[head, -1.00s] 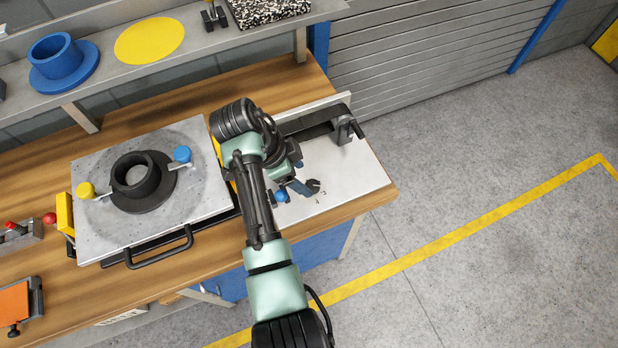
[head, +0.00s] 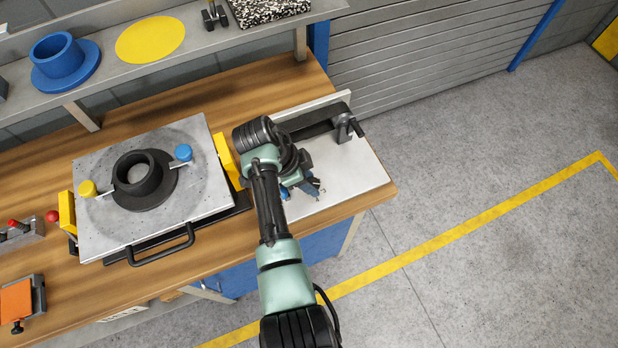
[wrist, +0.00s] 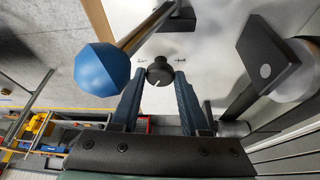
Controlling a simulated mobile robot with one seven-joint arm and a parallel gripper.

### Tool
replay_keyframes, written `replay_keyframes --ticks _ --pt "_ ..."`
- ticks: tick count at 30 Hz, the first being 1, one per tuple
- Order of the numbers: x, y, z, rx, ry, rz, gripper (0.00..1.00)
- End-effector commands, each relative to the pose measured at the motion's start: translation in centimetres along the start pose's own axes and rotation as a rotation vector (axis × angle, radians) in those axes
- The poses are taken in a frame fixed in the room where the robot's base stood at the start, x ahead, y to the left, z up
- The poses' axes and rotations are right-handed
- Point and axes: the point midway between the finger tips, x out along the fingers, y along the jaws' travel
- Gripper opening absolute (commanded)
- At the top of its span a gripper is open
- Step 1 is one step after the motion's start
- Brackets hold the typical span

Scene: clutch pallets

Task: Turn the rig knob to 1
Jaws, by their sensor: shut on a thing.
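The rig knob (wrist: 159,71) is small, round and black with a pale pointer line, on a white plate (head: 345,185). Small dark marks show on the plate to its left and right in the wrist view; I cannot read them surely. My gripper (wrist: 160,77) has its two blue-grey fingers on either side of the knob and is shut on it. In the head view my gripper (head: 309,187) is over the white plate, and it and my arm hide the knob. A lever with a blue faceted ball (wrist: 102,69) stands close to the left finger in the wrist view.
A black clamp bar (head: 310,122) with a bracket runs along the plate's back. Left of my arm is a grey slab (head: 95,225) with a black flanged ring (head: 137,182) and yellow blocks at its sides. The floor at right is clear.

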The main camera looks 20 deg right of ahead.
Motion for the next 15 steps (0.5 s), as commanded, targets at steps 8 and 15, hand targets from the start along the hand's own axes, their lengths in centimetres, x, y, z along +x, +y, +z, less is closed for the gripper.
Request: replay_keyframes --ticks 8,15 --pt "-0.05 -0.01 -0.01 -0.002 0.0 -0.001 0.0" --pt "-0.13 0.06 -0.06 -0.051 0.001 -0.021 0.0"
